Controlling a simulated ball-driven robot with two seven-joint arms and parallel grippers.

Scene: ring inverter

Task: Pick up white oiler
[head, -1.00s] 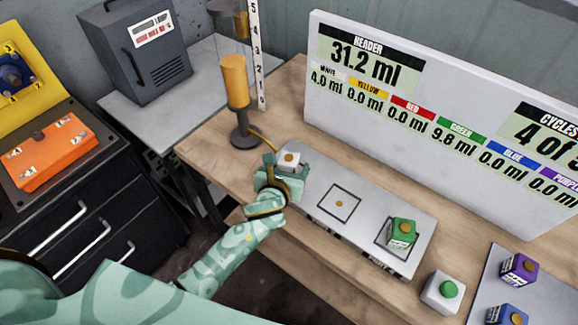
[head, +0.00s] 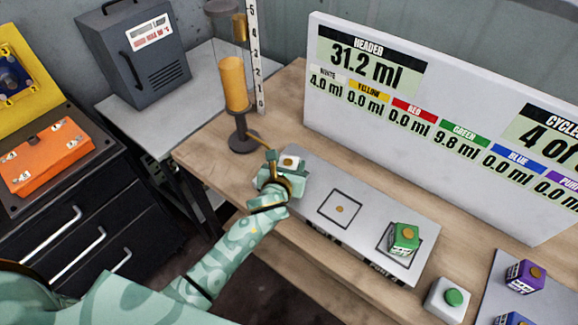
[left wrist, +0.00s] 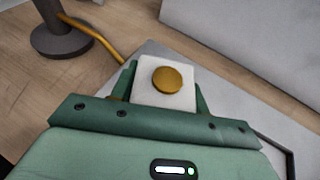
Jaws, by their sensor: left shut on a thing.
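The white oiler (head: 289,162) is a small white block with a round brass-coloured top, at the left end of the grey plate (head: 365,225). It also shows in the left wrist view (left wrist: 150,95), between the two green fingers. My left gripper (head: 283,167) is shut on it, one finger on each side. The oiler's lower part is hidden by the gripper, so I cannot tell whether it touches the plate. My right gripper is not in view.
A green oiler (head: 404,238) stands in the plate's right square; the middle square is empty. The amber cylinder stand (head: 240,140) with its hose is close behind my gripper. A white display board (head: 440,130) stands behind. A green-button box (head: 448,298) and a purple block (head: 525,274) are at right.

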